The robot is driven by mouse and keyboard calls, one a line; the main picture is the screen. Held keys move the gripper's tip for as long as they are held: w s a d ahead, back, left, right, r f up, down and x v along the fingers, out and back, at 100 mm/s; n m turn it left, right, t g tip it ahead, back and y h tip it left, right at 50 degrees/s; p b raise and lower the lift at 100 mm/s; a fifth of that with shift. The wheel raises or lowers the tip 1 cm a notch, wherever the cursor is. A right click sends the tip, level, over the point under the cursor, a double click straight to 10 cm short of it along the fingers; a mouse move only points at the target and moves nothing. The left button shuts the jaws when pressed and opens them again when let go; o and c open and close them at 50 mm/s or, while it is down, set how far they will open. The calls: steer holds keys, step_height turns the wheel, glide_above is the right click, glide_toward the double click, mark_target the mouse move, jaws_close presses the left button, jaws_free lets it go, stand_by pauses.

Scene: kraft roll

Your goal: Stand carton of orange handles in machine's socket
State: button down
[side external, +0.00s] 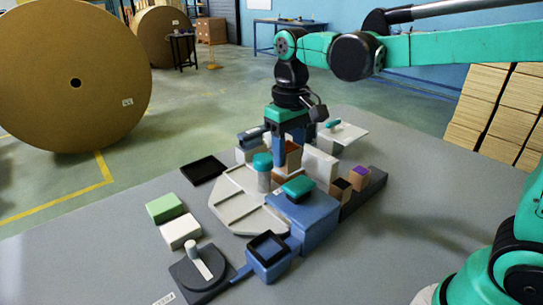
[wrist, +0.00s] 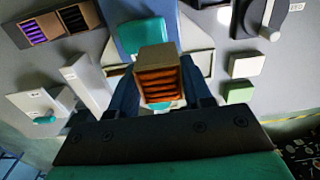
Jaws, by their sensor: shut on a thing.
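My gripper (side external: 291,152) is shut on the carton of orange handles (wrist: 157,78). Its blue fingers hold the carton at two sides, and the orange contents face the wrist camera. In the side view the brown carton (side external: 292,156) is partly hidden by the fingers, behind the blue machine (side external: 302,222). The machine has a teal-topped part on it. At its front left is a blue block with a dark square opening (side external: 268,247), which looks like the socket and appears empty. The carton is apart from that opening.
A purple-filled carton (side external: 359,176) and a dark-filled carton (side external: 341,188) stand in a grey rack (side external: 374,190) at right. A teal-capped cylinder (side external: 263,172) stands near my gripper. Green (side external: 165,207) and white (side external: 180,231) blocks, a black tray (side external: 204,170) and a lever unit (side external: 203,270) lie left.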

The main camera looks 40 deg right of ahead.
glide_toward(268, 251)
steer(key=shift+f, duration=2.25)
steer(key=shift+f, duration=0.8)
stand_by(0.4)
steer(key=shift+c, duration=1.4)
jaws_free()
steer(key=shift+r, duration=0.1)
